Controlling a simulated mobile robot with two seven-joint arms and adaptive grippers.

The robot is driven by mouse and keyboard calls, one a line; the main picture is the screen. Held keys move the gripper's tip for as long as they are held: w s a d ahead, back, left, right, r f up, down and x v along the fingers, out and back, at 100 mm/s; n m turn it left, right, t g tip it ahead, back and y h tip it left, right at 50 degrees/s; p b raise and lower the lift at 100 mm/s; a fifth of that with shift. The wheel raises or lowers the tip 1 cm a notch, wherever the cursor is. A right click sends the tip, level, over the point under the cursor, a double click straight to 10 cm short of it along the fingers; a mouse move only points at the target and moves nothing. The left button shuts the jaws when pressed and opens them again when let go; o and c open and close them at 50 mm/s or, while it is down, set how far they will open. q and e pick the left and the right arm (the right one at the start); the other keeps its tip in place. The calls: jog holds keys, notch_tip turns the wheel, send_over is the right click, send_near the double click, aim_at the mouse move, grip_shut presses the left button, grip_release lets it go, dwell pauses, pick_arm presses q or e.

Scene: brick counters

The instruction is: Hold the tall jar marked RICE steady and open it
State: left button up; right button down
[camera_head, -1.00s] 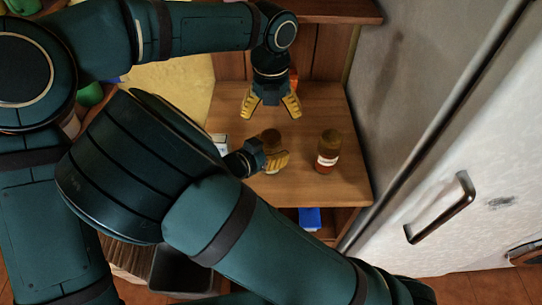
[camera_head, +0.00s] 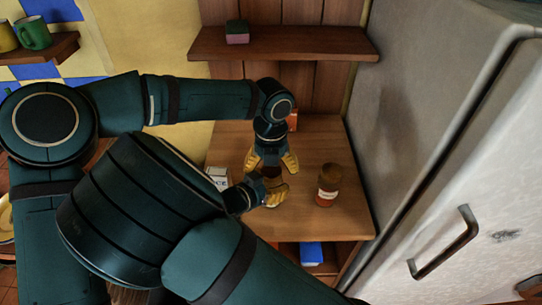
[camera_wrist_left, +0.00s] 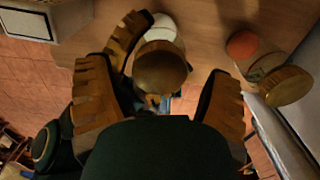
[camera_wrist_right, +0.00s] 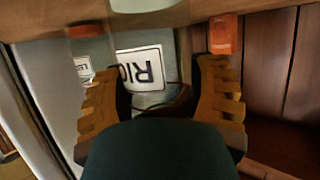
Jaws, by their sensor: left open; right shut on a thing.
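The RICE jar shows its white label upside down in the right wrist view (camera_wrist_right: 141,70), between the yellow fingers of my right gripper (camera_wrist_right: 160,105). My right gripper (camera_head: 270,193) is shut on the jar's body from the side, low above the wooden counter. The jar's round brown lid (camera_wrist_left: 160,68) faces the left wrist camera. My left gripper (camera_head: 271,168) points down over the jar from above, open, with its fingers on either side of the lid (camera_wrist_left: 160,100). In the head view, the grippers hide most of the jar, which looks upright.
A second brown-lidded jar with reddish contents (camera_head: 327,186) stands on the counter (camera_head: 335,225) to the right. A white box (camera_head: 218,178) is at the left. A small orange thing (camera_wrist_right: 222,36) is behind. A fridge (camera_head: 440,150) borders the right side; a shelf (camera_head: 300,43) hangs above.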

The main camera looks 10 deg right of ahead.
pick_arm(q)
jog(key=shift+f, duration=0.5)
jog(key=c, duration=1.3)
jog(key=o, duration=1.3)
jog(key=shift+r, duration=3.9)
jog(key=shift+f, duration=3.9)
jog(key=shift+c, duration=0.2)
